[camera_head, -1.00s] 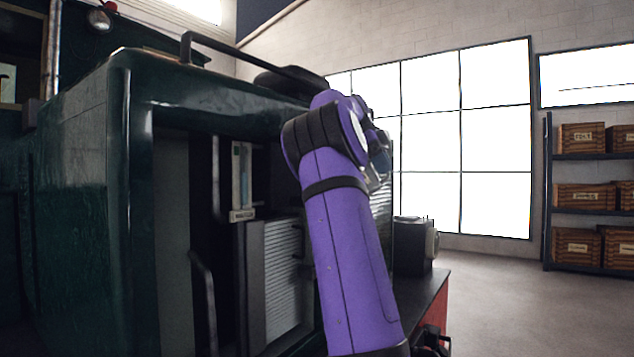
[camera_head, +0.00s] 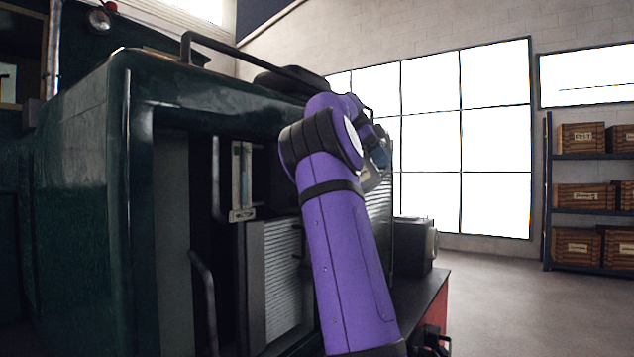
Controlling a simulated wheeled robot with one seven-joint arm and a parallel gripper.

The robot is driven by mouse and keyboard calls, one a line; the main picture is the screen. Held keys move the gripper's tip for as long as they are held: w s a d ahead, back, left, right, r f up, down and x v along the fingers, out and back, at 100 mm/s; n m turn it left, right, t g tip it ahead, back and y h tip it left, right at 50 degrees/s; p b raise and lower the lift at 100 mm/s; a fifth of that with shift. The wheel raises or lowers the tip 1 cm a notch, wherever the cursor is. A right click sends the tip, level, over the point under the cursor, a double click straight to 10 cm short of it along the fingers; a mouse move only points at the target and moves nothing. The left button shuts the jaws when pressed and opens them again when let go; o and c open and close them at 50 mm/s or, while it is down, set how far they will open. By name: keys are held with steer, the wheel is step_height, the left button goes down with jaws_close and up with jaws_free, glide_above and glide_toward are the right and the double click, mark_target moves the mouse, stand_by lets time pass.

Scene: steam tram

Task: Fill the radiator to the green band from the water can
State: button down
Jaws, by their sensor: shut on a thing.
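The radiator (camera_head: 284,280), a grey finned block, stands inside the open end of a dark green housing. Above it is an upright gauge (camera_head: 241,178) with a pale sight tube and a small label plate at its foot. My purple arm rises in front of the radiator's right side and bends over at the top. Its wrist end shows only in part to the right of the bend. My gripper's fingers are hidden behind the arm. I cannot identify the water can.
The green housing (camera_head: 85,190) fills the left, with a dark rail (camera_head: 250,63) along its top. A dark upright handle (camera_head: 204,290) stands in the opening. A dark box (camera_head: 411,245) sits on the ledge at right. Shelves of crates (camera_head: 585,196) are far off, with clear floor before them.

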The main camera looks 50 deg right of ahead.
steer(key=shift+r, duration=0.1)
stand_by(0.4)
steer(key=shift+w+r+g, duration=0.25)
steer(key=shift+r+g, duration=0.25)
steer(key=shift+r, duration=0.3)
stand_by(1.0)
steer(key=shift+w+a+r+g, duration=0.1)
steer(key=shift+w+r+g, duration=0.15)
steer(key=shift+r+g, duration=0.4)
steer(key=shift+r, duration=0.2)
stand_by(1.5)
steer(key=shift+r, duration=0.25)
steer(key=shift+w+a+r+g+h, duration=0.1)
steer(key=shift+w+r+g+h, duration=0.25)
steer(key=shift+r, duration=0.15)
stand_by(0.7)
steer(key=shift+s+f, duration=0.2)
steer(key=shift+f, duration=0.2)
